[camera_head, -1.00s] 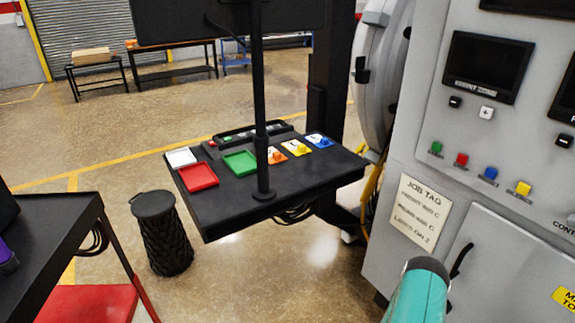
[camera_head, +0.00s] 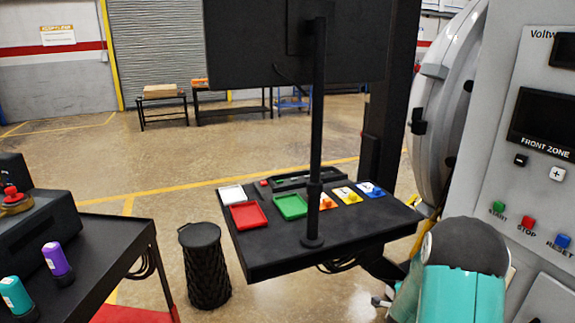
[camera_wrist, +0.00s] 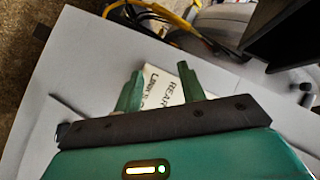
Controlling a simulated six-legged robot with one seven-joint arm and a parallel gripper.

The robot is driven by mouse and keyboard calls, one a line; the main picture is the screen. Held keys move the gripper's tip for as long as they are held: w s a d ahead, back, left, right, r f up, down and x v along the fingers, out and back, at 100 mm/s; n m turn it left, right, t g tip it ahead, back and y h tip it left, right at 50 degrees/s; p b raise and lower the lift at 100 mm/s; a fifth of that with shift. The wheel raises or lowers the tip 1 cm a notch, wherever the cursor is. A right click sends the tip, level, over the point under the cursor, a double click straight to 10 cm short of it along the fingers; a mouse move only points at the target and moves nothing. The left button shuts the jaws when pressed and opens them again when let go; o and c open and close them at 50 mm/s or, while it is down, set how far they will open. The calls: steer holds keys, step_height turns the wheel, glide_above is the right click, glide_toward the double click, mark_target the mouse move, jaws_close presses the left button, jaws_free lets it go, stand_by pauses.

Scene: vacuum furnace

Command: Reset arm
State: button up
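Behind the fingers is the light grey cabinet face with a paper tag (camera_wrist: 163,86), partly hidden by the fingers. In the head view my teal and black arm stands at the lower right, in front of the furnace control panel (camera_head: 520,185). The gripper itself is out of the head view.
A black table (camera_head: 275,255) with red (camera_head: 247,215) and green (camera_head: 290,206) trays and a monitor post stands in the middle. A black bin (camera_head: 205,270) is left of it. A cart (camera_head: 105,245) with purple (camera_head: 56,259) and teal (camera_head: 14,294) cylinders is at lower left. Yellow cables (camera_wrist: 165,20) hang near the cabinet.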

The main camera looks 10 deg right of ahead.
steer(key=s+a+r+n+y, duration=0.2)
steer(key=a+r+n+y, duration=0.7)
steer(key=a+r, duration=1.3)
steer(key=s+a+r+n+g, duration=0.2)
steer(key=s+a+n, duration=0.4)
steer(key=s, duration=0.5)
steer(key=s+a+r+n+g, duration=0.1)
steer(key=s+a+n, duration=0.5)
steer(key=s, duration=0.6)
steer(key=a+r, duration=0.1)
steer(key=a, duration=0.1)
steer(key=shift+a+r+g, duration=0.35)
steer(key=shift+a+g, duration=0.05)
steer(key=shift+d, duration=0.15)
